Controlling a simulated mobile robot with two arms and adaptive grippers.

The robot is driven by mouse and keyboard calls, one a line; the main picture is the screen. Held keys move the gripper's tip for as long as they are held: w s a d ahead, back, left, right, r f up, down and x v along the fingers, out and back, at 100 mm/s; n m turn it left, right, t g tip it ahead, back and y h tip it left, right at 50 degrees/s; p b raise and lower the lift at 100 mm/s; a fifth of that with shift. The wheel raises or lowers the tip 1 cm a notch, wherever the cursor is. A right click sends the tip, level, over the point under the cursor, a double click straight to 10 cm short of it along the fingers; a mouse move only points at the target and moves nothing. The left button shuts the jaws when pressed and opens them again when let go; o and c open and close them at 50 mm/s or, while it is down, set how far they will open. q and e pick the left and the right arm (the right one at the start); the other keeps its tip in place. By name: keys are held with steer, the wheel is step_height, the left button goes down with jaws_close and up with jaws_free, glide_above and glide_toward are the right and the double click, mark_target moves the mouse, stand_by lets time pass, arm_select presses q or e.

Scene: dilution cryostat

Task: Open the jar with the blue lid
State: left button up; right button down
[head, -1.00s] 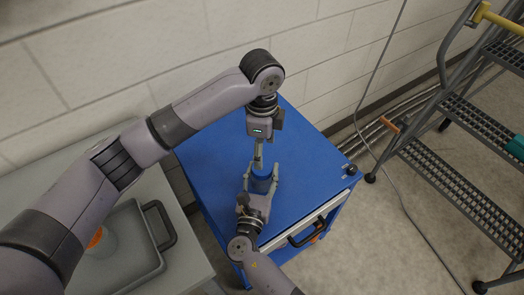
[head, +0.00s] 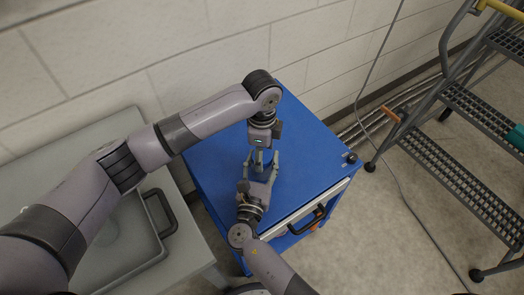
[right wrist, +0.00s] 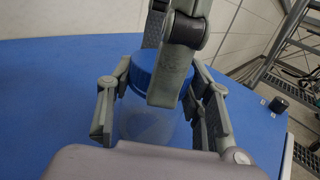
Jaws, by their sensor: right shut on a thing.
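The jar is clear, with a blue lid (right wrist: 144,68), and stands upright on the blue cart top (head: 312,150). Its see-through body (right wrist: 140,125) shows in the right wrist view; in the head view the grippers mostly hide it. My right gripper (head: 262,163) is shut on the jar body, one finger on each side. My left gripper (head: 260,156) points down from above at the lid. In the right wrist view one left finger (right wrist: 172,72) crosses in front of the lid; whether it grips the lid is unclear. The lid looks seated on the jar.
A grey bench (head: 60,165) with a grey tray (head: 163,212) stands at the left, partly behind my left arm. The cart has a front drawer handle (head: 307,222) and a dark knob (head: 351,158) at its corner. Wheeled steps (head: 440,160) stand at the right.

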arm_select(q)
steer(key=c, duration=0.9)
arm_select(e)
steer(key=shift+f, duration=0.1)
arm_select(q)
steer(key=o, duration=1.2)
steer(key=shift+r, duration=0.1)
steer(key=shift+r, duration=2.2)
arm_select(e)
steer(key=c, duration=0.7)
jaws_free()
